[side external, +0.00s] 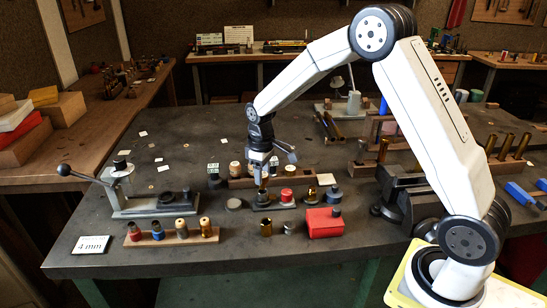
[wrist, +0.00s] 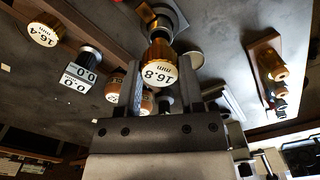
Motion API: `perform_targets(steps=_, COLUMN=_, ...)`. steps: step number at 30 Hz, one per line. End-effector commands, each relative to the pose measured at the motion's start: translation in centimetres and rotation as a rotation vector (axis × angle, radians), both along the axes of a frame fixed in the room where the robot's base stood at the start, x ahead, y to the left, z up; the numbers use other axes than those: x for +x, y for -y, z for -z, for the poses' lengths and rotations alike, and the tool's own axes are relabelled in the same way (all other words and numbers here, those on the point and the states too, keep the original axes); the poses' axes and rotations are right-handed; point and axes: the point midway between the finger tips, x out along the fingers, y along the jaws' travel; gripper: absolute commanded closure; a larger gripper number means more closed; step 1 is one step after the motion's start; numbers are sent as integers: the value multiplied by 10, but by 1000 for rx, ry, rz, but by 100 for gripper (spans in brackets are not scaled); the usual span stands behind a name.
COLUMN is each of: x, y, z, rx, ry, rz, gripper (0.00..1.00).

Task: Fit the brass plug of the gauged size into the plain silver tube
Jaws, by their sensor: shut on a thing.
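My gripper (side external: 262,186) points down over the dark block in the middle of the bench. In the wrist view its fingers (wrist: 162,82) are on either side of a brass plug (wrist: 158,50) marked 16.8 mm, and are shut on it. The plug's far end meets or overlaps a dark holder below; I cannot tell whether it is seated. A second brass plug (wrist: 45,30), marked 16.4 mm, stands at the upper left. A short silver piece (side external: 289,228) stands near the bench front; I cannot tell whether it is the plain silver tube.
A wooden rack (side external: 172,237) of coloured pieces and a lever press (side external: 150,205) are at the left. A 4 mm card (side external: 91,244) lies at the front left.

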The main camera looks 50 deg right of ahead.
Motion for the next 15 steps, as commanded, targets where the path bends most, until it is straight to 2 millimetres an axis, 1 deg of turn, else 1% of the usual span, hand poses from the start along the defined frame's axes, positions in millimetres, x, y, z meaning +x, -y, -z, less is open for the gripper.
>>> perform_targets(steps=15, x=0, y=0, z=7, rx=0, ry=0, rz=0, gripper=100)
